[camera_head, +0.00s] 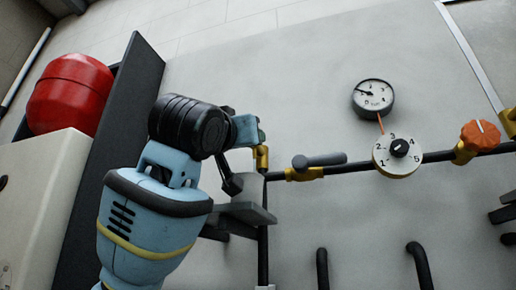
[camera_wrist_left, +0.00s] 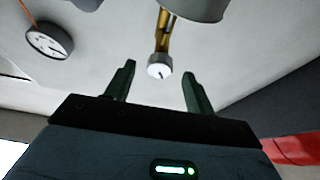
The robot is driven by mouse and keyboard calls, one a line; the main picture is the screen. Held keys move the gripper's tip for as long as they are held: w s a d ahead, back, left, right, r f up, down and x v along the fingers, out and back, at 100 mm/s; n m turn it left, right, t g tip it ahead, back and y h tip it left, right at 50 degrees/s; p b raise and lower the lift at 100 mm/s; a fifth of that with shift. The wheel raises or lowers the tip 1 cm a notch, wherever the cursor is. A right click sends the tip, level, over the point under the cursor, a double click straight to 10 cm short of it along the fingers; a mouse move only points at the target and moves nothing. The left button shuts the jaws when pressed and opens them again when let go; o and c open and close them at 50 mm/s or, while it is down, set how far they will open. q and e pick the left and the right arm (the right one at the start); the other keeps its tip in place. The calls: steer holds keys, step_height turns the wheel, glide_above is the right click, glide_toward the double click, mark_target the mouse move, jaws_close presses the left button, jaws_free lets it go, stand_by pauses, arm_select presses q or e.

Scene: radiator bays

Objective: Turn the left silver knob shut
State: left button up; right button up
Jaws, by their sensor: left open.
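A small silver knob (camera_wrist_left: 159,66) with a dark pointer mark on its face sits on a brass valve (camera_wrist_left: 163,35) in the left wrist view. My left gripper (camera_wrist_left: 159,75) is open, its two dark fingers on either side of the knob in that picture. No contact shows, and how far the knob is from the fingertips is hard to tell. In the head view my left gripper is partly hidden behind its wrist, near a brass fitting (camera_head: 261,158) on the pipe. I cannot make out the silver knob in the head view. My right gripper is not in view.
A grey lever valve (camera_head: 320,160), a numbered dial (camera_head: 397,162), a gauge (camera_head: 373,97) and an orange knob (camera_head: 480,135) lie along the pipe to the right. A dark panel (camera_head: 117,125), red tank (camera_head: 70,95) and white cabinet (camera_head: 45,200) stand left. A grey cylinder overhangs in the wrist view.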

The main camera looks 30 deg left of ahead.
arm_select(q)
steer(key=x, duration=0.5)
steer(key=shift+a+r+p, duration=0.15)
steer(key=shift+r+p, duration=0.15)
steer(key=shift+p, duration=0.05)
steer(key=shift+x, duration=0.95)
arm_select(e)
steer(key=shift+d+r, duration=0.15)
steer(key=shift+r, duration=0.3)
arm_select(q)
steer(key=c, duration=0.9)
steer(key=shift+c, duration=0.2)
